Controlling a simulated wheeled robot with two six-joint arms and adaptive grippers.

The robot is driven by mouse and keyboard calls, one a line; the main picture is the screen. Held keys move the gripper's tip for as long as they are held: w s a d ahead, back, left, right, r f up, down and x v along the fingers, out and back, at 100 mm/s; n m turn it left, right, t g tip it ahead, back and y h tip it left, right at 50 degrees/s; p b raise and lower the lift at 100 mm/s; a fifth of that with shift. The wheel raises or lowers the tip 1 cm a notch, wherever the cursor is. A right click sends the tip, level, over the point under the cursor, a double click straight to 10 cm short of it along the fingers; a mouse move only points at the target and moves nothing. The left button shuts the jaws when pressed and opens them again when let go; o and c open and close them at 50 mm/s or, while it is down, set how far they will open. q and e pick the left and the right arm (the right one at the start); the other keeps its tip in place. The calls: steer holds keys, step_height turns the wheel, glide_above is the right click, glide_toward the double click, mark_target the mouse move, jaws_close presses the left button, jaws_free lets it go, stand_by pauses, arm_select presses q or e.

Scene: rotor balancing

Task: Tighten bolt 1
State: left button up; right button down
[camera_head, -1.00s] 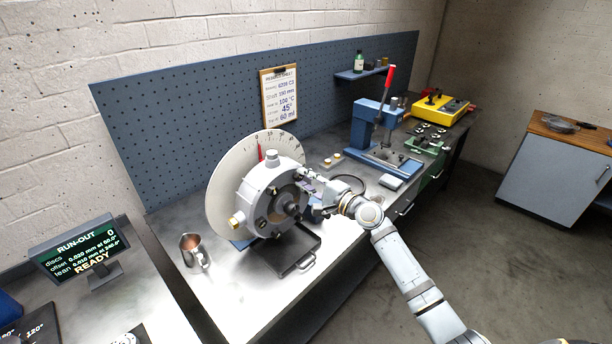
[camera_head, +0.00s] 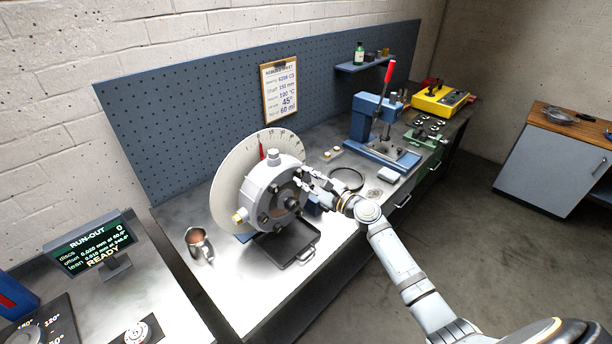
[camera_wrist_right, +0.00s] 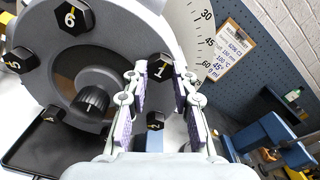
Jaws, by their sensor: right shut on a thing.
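The rotor unit is a grey round housing (camera_head: 262,190) in front of a pale graduated disc (camera_head: 232,180) on the bench. Its face carries several numbered black hex bolts around a central shaft knob (camera_wrist_right: 92,100). Bolt 1 (camera_wrist_right: 160,68) is at the upper right of that face in the right wrist view. My right gripper (camera_head: 303,178) reaches the housing's right side. In the wrist view its two padded fingers (camera_wrist_right: 160,75) stand on either side of bolt 1's head, shut on it. Bolt 2 (camera_wrist_right: 155,121) shows below, between the fingers. My left gripper is out of view.
A black tray (camera_head: 284,258) lies under the housing, and a copper-coloured jug (camera_head: 199,245) stands left of it. A run-out display (camera_head: 92,245) is at left. A blue press with a red lever (camera_head: 375,115) stands behind. A dark ring (camera_head: 347,179) lies on the bench.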

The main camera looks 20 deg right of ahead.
steer(key=shift+f+m, duration=0.1)
steer(key=shift+m, duration=0.2)
stand_by(0.4)
steer(key=c, duration=1.1)
jaws_free()
steer(key=shift+s, duration=0.1)
steer(key=v, duration=0.7)
steer(key=shift+s, duration=0.2)
